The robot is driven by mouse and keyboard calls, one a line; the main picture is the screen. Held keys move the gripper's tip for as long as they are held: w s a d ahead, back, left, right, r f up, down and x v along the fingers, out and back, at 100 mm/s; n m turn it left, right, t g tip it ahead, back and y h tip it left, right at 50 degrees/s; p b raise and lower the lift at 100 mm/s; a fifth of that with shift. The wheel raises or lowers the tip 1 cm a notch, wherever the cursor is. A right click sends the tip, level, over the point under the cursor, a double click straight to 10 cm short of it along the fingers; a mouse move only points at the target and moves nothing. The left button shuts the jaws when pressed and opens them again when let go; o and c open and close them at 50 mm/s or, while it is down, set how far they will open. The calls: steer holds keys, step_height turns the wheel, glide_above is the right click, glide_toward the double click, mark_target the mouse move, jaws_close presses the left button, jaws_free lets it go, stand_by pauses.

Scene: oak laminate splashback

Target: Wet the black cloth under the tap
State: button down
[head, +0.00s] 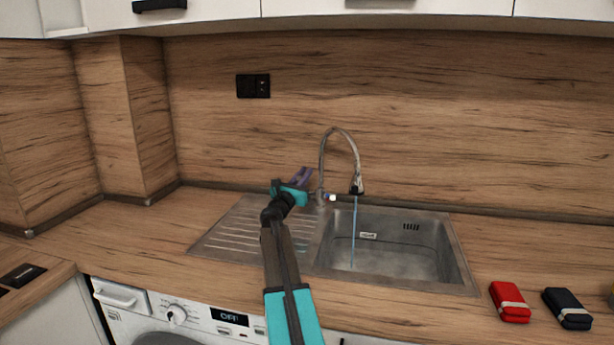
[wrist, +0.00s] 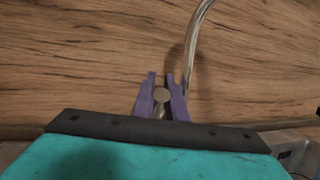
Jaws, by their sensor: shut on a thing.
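The black cloth (head: 567,308) lies folded with a pale band on the counter at the far right, right of the sink. The tap (head: 322,160) is a tall curved chrome spout behind the sink, and a thin stream of water (head: 354,235) runs from it into the basin. My gripper (head: 303,174) is at the left of the tap's base, far from the cloth. In the wrist view its purple fingers (wrist: 160,82) are shut on a small round-ended metal piece, seemingly the tap handle (wrist: 161,95). The spout (wrist: 195,45) rises just right of them.
The steel sink (head: 458,255) has a ribbed drainer on the left and an empty-looking basin on the right. A red folded cloth (head: 510,302) lies just left of the black one. A washing machine (head: 150,315) stands under the counter. The left counter is clear.

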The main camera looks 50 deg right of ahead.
steer(key=shift+w+a, duration=0.1)
steer(key=shift+w, duration=0.05)
steer(key=c, duration=1.8)
jaws_free()
steer(key=shift+f, duration=0.1)
steer(key=shift+o, duration=0.2)
steer(key=shift+a, duration=0.1)
steer(key=shift+v, duration=0.9)
steer(key=b+v, duration=0.1)
steer(key=v, duration=0.4)
steer(key=shift+a+f, duration=0.1)
steer(key=shift+a, duration=0.15)
